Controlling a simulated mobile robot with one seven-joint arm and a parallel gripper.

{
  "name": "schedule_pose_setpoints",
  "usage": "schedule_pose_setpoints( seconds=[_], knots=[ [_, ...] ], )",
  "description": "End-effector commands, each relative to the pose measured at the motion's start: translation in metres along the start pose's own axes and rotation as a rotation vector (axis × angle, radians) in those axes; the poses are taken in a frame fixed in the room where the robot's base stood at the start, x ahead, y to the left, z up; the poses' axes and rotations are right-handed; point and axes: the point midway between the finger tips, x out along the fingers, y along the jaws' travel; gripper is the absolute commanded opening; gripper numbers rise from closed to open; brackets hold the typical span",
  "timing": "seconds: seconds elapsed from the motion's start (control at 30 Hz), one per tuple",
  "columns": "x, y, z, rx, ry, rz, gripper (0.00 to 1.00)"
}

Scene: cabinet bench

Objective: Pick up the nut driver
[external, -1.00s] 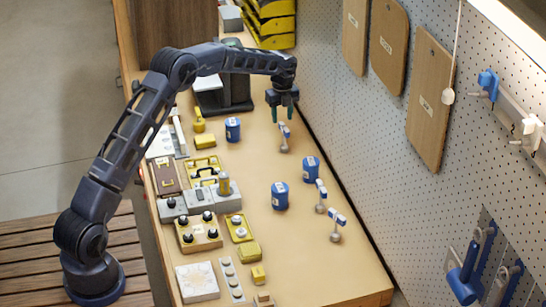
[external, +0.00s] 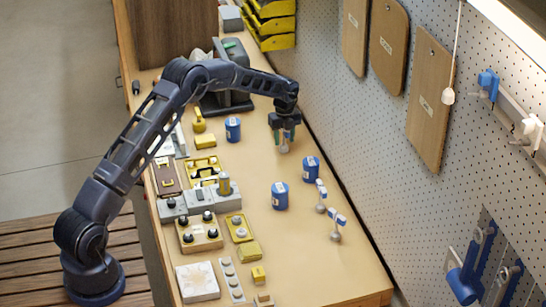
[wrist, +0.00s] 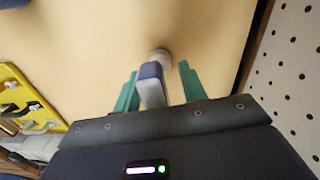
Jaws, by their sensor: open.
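A small upright tool with a blue-and-white handle and a round metal base, which I take for the nut driver (wrist: 151,86), stands on the bench. My gripper (external: 284,140) points down over it and hides most of it in the external view. In the wrist view my gripper (wrist: 158,88) is open, with a green finger on either side of the handle. I cannot tell whether a finger touches it. Two similar blue-and-white tools (external: 321,195) (external: 336,226) stand nearer the front, apart from my gripper.
Blue cans (external: 233,130) (external: 280,196) (external: 311,168) stand around the tools. Yellow and grey fixtures (external: 202,230) fill the left side of the bench (external: 300,270). A pegboard wall (external: 340,110) rises along the right. The bench's front right is clear.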

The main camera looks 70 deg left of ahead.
Motion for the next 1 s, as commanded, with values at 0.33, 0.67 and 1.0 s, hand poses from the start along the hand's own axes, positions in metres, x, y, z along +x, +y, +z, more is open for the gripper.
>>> schedule_pose_setpoints(
  seconds=[0.33, 0.67, 1.0],
  knots=[
    [-0.001, 0.000, 0.000, 0.000, 0.000, 0.000, 0.01],
    [-0.002, 0.000, 0.000, 0.000, -0.001, -0.001, 0.00],
    [-0.051, -0.001, 0.001, 0.000, -0.002, -0.005, 0.00]
  ],
)
